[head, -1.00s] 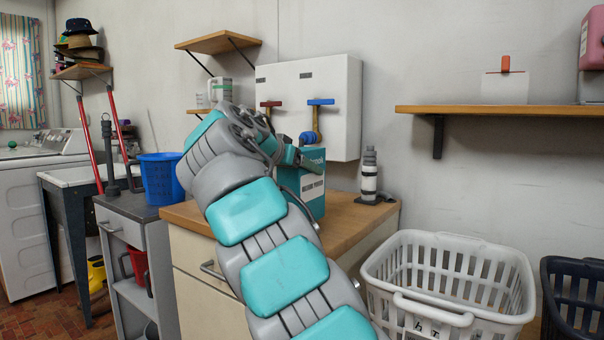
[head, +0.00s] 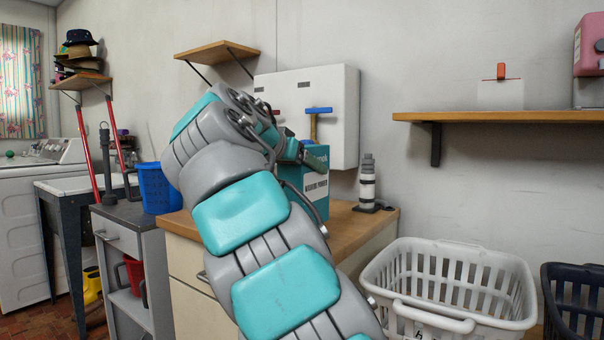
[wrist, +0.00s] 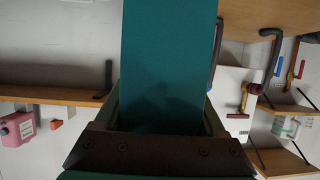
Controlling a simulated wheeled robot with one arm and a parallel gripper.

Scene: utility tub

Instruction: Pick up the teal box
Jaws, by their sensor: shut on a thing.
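The teal box (head: 316,192), with a white label reading washing powder, stands upright at the wooden counter in the head view, partly hidden behind my arm. My gripper (head: 306,158) is at the top of the box, shut on it. In the wrist view the teal box (wrist: 168,65) fills the middle, between the fingers of my gripper (wrist: 166,120). I cannot tell from the head view whether its base touches the counter, as my arm covers part of it.
A white wall unit (head: 340,100) with blue and red taps is close behind. A white laundry basket (head: 450,285) is at lower right, a blue bucket (head: 157,188) at left. A shelf (head: 500,117) juts out at right.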

